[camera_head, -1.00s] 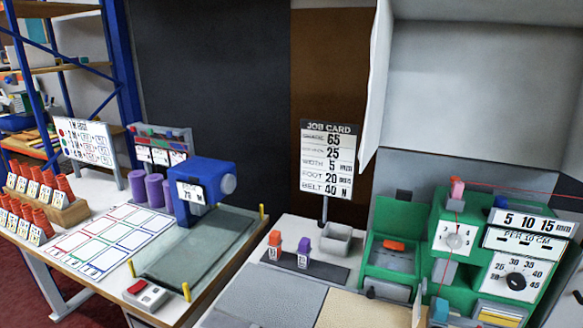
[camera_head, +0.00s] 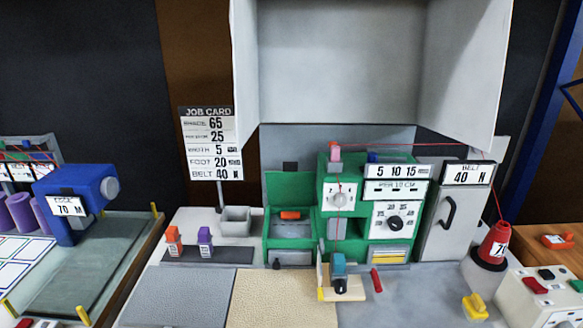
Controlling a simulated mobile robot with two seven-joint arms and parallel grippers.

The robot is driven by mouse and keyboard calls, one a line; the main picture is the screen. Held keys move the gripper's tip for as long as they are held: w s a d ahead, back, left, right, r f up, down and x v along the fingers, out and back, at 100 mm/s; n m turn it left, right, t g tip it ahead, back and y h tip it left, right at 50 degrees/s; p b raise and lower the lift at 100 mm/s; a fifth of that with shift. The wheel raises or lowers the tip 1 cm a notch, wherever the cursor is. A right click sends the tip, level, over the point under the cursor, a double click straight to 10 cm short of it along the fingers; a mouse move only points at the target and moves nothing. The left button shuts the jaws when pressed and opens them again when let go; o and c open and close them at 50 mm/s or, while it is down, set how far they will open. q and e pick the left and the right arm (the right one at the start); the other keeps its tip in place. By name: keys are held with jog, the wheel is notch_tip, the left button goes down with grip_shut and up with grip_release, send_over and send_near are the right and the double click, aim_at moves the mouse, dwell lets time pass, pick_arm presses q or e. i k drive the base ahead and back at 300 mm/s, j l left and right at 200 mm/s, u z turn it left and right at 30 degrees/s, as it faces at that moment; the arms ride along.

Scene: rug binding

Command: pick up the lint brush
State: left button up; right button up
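I cannot tell for certain which item is the lint brush. Small candidates are an orange piece (camera_head: 290,215) in the open green box, a red stick-like piece (camera_head: 376,281) on the grey bench right of the presser foot, a yellow piece (camera_head: 475,306) at the front right of the bench, and an orange-red item (camera_head: 556,241) on the wooden surface at the far right. Neither of my grippers is in view.
The green machine (camera_head: 338,225) stands mid-bench under a grey hood (camera_head: 340,60). A red thread cone (camera_head: 494,243) and a button box (camera_head: 540,298) are at right. A blue machine (camera_head: 75,195) is at left. The grey mat (camera_head: 185,297) and tan mat (camera_head: 280,300) look clear.

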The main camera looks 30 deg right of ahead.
aim_at(472, 307)
jog(key=z, duration=2.35)
